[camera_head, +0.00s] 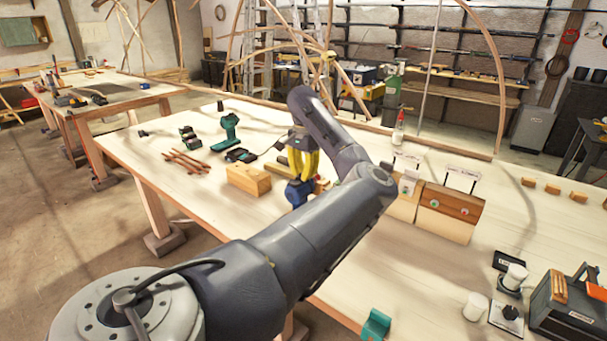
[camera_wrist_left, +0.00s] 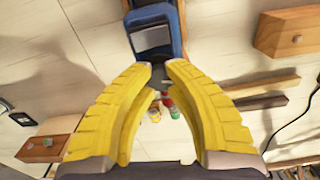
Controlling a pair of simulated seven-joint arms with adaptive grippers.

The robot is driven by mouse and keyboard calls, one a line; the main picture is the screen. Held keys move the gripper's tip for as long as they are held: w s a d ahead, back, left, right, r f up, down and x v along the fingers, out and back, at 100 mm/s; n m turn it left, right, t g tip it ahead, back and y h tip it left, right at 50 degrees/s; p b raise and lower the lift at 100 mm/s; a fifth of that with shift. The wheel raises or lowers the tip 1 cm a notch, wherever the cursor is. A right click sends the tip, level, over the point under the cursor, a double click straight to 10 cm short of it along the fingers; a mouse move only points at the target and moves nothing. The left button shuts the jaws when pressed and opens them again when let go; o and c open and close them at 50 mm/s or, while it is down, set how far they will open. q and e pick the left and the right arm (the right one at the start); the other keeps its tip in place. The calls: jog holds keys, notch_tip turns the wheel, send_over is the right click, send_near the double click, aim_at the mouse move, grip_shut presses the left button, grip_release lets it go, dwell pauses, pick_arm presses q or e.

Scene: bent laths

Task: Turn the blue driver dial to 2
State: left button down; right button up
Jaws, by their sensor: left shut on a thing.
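The blue driver (camera_head: 297,193) stands near the middle of the table, below my left gripper. Its blue body (camera_wrist_left: 157,22) with a grey face also shows at the top of the left wrist view. My left gripper (camera_head: 302,165) has yellow fingers and is over the driver. In the left wrist view its fingertips (camera_wrist_left: 158,70) close in at the near end of the driver, on a small grey part. The dial and its number marks cannot be made out. My right gripper is not in view.
A wooden block (camera_head: 248,180) lies left of the driver. A wooden box with coloured dots (camera_head: 449,202) stands to the right. The table (camera_head: 400,270) is clear at front centre.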

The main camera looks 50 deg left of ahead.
pick_arm(q)
jog(key=shift+m, duration=1)
jog(key=c, duration=1.1)
grip_release()
jog(key=shift+r, duration=0.1)
notch_tip(320, 180, up, 12)
jog(key=shift+f, duration=0.1)
